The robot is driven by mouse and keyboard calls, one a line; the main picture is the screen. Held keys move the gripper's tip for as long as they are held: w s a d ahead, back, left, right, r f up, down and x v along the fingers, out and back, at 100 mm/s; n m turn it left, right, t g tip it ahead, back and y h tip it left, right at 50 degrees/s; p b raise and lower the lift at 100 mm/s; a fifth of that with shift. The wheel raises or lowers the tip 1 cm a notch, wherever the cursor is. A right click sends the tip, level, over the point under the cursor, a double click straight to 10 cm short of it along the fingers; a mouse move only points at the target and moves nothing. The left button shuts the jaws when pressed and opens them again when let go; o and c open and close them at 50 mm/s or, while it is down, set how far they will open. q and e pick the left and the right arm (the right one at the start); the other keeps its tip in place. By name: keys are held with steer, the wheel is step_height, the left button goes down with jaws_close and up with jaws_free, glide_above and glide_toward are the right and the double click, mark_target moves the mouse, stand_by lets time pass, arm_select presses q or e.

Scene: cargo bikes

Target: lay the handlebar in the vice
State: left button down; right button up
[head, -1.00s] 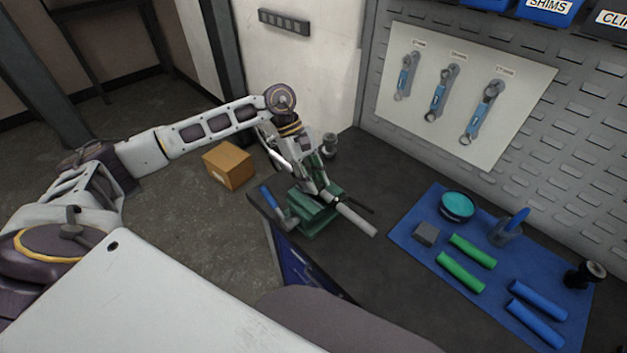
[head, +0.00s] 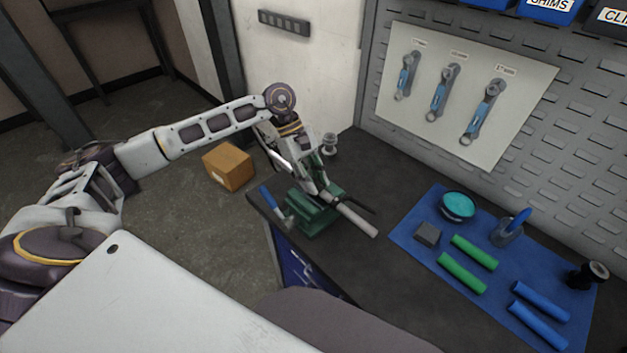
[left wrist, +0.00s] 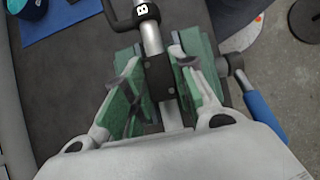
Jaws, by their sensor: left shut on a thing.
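The handlebar (head: 358,219) is a pale metal tube with dark fittings. In the head view its near end sticks out to the lower right of the green vice (head: 329,219). My left gripper (head: 318,187) is over the vice, shut on the handlebar. In the left wrist view the tube (left wrist: 152,38) runs between the fingers, with a black collar and lever (left wrist: 122,17) beyond them. The green vice (left wrist: 207,47) lies close below. The fingers hide part of the jaws, so I cannot tell whether the tube rests between them. My right gripper is not in view.
The vice's blue handle (head: 270,199) sticks out at the bench's left edge. A blue mat (head: 405,238) on the right holds green and blue grips, a teal-topped tin (head: 457,205) and a grey block (head: 428,234). A cardboard box (head: 228,166) stands on the floor.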

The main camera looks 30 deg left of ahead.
arm_select(q)
steer(key=shift+s+f, duration=0.25)
steer(key=shift+f, duration=0.3)
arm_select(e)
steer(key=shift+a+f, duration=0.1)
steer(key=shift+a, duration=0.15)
arm_select(q)
steer(key=c, duration=1.1)
jaws_free()
steer(key=shift+w+a+r, duration=0.1)
steer(key=shift+w+r, duration=0.05)
steer(key=shift+r, duration=0.05)
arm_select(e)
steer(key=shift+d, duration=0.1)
arm_select(q)
steer(key=shift+w+a+r, duration=0.2)
steer(key=shift+a+r, duration=0.1)
steer(key=shift+r, duration=0.15)
steer(key=v, duration=1)
steer(key=shift+r, duration=0.4)
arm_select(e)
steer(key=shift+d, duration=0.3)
